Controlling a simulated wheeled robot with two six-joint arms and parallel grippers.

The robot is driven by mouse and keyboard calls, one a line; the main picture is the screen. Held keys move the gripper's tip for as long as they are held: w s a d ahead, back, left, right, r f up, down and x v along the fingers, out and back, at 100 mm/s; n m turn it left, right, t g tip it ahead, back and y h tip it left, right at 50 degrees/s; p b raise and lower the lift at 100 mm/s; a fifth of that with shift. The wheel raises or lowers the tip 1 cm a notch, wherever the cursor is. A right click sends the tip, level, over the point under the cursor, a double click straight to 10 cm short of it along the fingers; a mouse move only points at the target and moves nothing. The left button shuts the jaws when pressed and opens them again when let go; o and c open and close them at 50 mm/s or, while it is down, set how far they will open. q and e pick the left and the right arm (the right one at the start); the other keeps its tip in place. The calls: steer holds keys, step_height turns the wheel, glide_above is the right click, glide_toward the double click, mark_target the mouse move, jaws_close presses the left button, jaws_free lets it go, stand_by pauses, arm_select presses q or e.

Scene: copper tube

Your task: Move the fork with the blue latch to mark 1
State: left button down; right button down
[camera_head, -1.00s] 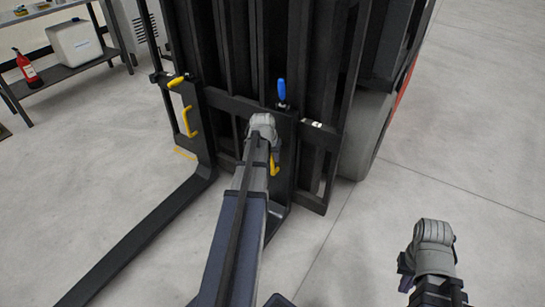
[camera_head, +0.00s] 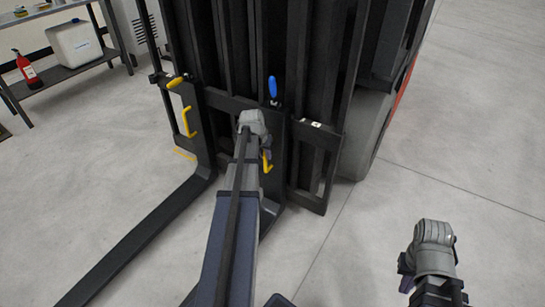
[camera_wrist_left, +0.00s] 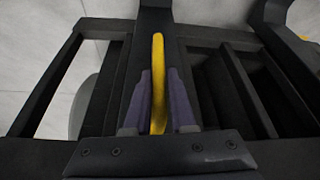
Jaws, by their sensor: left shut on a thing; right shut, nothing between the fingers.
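The fork with the blue latch (camera_head: 279,170) hangs on the black forklift carriage (camera_head: 232,103). Its blue latch (camera_head: 272,87) stands upright at the top. A yellow handle (camera_head: 267,165) is on its shank. My left gripper (camera_wrist_left: 158,105) is shut on this yellow handle (camera_wrist_left: 158,52), with purple fingers on both sides. My left arm hides most of the fork's lower part. My right gripper (camera_head: 405,277) is shut and empty, low at the right, away from the forklift. A small white mark (camera_head: 311,123) shows on the carriage right of the fork; I cannot read it.
A second fork (camera_head: 150,225) with a yellow latch (camera_head: 175,82) and yellow handle (camera_head: 188,122) stands to the left. A bench (camera_head: 70,70) with a white canister (camera_head: 75,40) and a fire extinguisher (camera_head: 26,68) is at the far left. The floor at the right is clear.

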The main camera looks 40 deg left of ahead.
arm_select(q)
steer(key=a, duration=0.4)
steer(key=shift+s+a, duration=0.2)
steer(key=shift+a, duration=0.1)
steer(key=c, duration=0.8)
jaws_free()
steer(key=shift+d, duration=0.15)
steer(key=shift+r, duration=0.1)
steer(key=p+v, duration=0.7)
steer(key=shift+s+r, duration=0.2)
steer(key=shift+r, duration=0.05)
